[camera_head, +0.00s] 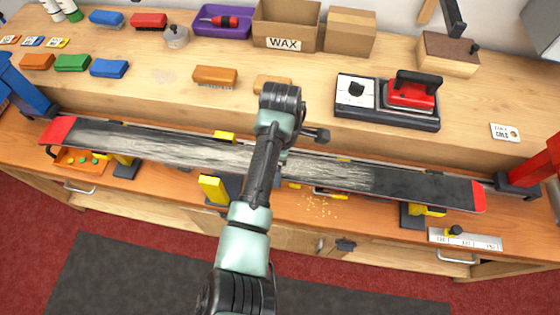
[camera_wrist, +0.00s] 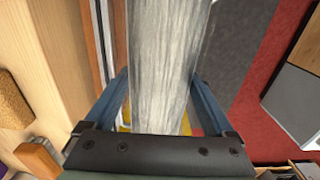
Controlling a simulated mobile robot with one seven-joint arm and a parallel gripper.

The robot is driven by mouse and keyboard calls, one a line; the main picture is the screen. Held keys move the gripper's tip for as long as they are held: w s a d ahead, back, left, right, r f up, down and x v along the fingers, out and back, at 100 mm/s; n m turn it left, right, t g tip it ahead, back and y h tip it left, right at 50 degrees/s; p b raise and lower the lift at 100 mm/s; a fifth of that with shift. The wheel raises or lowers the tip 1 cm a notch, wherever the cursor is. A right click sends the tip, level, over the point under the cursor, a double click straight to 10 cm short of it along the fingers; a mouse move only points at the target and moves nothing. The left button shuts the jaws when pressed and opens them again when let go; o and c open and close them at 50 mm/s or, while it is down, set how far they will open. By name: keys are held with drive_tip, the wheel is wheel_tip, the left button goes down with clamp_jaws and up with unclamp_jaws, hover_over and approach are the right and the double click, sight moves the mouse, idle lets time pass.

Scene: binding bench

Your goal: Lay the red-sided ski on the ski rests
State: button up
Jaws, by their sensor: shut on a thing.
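The red-sided ski (camera_head: 150,146) spans the front of the bench, base up, with red ends and pale streaks on its dark base. My gripper (camera_wrist: 160,92) has one blue finger on each side of the ski (camera_wrist: 168,50) and is shut on it near its middle. In the head view my arm hides the fingers. Yellow-topped ski rests show partly under or beside the ski: one at the left (camera_head: 124,160), one left of my arm (camera_head: 213,190) and one at the right (camera_head: 428,211). I cannot tell whether the ski touches them.
A blue vise (camera_head: 26,88) stands at the left end and a red vise (camera_head: 535,170) at the right, close to the ski's ends. A waxing iron (camera_head: 412,92) on its base, brushes, a WAX box (camera_head: 286,24) and a purple tray (camera_head: 222,32) stand behind on the raised shelf.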

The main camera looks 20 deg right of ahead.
drive_tip(key=shift+f, duration=0.1)
idle(0.3)
drive_tip(key=o, duration=1.2)
drive_tip(key=shift+o, duration=0.2)
drive_tip(key=shift+s+f, duration=0.15)
wheel_tip(320, 180, up, 13)
drive_tip(key=p, duration=0.2)
